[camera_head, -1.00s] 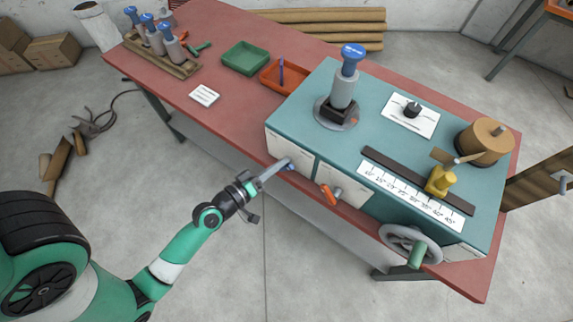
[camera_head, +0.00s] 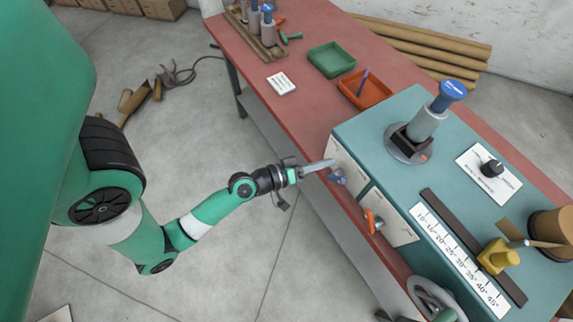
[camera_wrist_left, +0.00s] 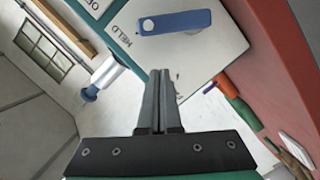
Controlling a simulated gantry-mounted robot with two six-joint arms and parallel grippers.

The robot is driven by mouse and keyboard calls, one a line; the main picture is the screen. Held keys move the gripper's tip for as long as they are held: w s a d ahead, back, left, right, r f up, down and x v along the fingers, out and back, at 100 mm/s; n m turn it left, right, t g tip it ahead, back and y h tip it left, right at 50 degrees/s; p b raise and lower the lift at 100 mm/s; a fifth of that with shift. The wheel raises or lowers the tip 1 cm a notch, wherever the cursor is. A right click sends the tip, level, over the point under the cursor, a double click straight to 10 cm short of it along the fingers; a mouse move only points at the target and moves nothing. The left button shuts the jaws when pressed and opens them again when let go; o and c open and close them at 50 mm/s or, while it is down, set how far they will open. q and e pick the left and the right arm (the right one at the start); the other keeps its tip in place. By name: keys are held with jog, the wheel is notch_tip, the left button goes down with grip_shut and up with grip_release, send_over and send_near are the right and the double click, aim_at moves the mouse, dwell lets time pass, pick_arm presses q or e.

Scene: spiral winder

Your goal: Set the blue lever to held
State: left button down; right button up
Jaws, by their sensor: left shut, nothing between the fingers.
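The blue lever (camera_head: 338,177) is on the front panel of the teal machine (camera_head: 365,125). In the left wrist view the blue lever (camera_wrist_left: 178,21) lies across a white plate, with one end beside the printed word HELD. Another label on the plate is mostly hidden behind my fingers. My left gripper (camera_head: 331,163) is shut and empty, with its tips close to the lever in the head view. In the left wrist view the gripper (camera_wrist_left: 160,73) appears below the lever, with a visible gap between them. My right gripper is not in view.
An orange lever (camera_head: 372,222) sits on the neighbouring plate, with a handwheel (camera_head: 432,298) beyond it. A blue-topped post (camera_head: 428,120) stands on the machine. A green tray (camera_head: 331,59) and an orange tray (camera_head: 365,89) are on the red table (camera_head: 313,110).

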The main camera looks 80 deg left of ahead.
pick_arm(q)
jog(key=b+v, duration=0.3)
jog(key=v, duration=0.7)
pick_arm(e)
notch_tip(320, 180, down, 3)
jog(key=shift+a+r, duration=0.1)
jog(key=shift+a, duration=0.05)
pick_arm(q)
jog(key=shift+a, duration=0.15)
